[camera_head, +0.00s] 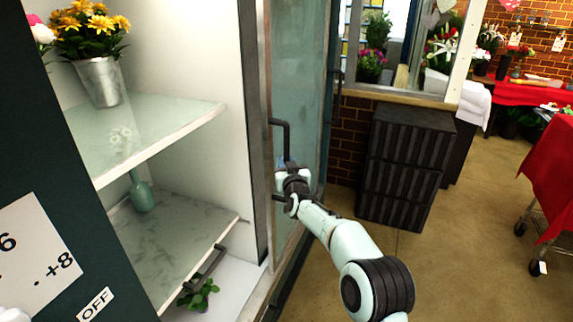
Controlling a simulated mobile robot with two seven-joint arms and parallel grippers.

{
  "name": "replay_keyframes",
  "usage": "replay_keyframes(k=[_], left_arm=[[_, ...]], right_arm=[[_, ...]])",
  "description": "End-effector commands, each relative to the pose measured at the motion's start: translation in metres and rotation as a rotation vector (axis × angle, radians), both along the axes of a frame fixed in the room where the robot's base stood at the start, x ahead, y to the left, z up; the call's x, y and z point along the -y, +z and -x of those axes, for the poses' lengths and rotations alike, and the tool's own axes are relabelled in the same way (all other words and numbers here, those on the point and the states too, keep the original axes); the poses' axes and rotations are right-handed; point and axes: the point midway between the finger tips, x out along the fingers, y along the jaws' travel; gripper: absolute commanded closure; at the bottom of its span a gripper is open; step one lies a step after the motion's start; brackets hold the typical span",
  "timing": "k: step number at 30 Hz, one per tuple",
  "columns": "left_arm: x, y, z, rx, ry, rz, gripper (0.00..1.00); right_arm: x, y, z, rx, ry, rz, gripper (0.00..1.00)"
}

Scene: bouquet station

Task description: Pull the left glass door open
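A glass door (296,75) with a dark frame stands at a steep angle to me, right of the cabinet's shelves. Its dark bar handle (287,134) runs upright on the side facing left. My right gripper (283,168) is at the lower part of this handle, with the arm reaching in from the bottom right. Its fingers are small and partly hidden by the wrist, so I cannot tell whether they are closed around the bar.
The cabinet shelves (150,128) hold a metal bucket of yellow flowers (101,82) and a green vase (141,194). Dark stacked crates (405,165) stand behind the door. A red-draped cart (553,175) is at the right. The floor (460,255) between is clear.

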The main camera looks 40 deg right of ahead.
Motion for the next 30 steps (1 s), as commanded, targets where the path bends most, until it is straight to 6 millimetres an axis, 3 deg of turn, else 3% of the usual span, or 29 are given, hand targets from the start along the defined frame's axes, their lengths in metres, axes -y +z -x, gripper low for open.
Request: replay_keyframes(k=[14, 20, 30], left_arm=[[0.000, -0.002, 0.000, 0.002, 0.001, -0.001, 0.59], [0.000, -0.008, -0.002, 0.010, 0.002, -0.002, 0.59], [0.000, -0.016, -0.006, 0.025, 0.006, -0.004, 0.59]], right_arm=[[-0.003, 0.001, 0.006, 0.001, 0.001, 0.000, 0.57], [-0.017, 0.000, 0.031, 0.000, 0.001, -0.001, 0.57], [-0.049, 0.000, 0.089, 0.001, 0.000, 0.000, 0.57]])
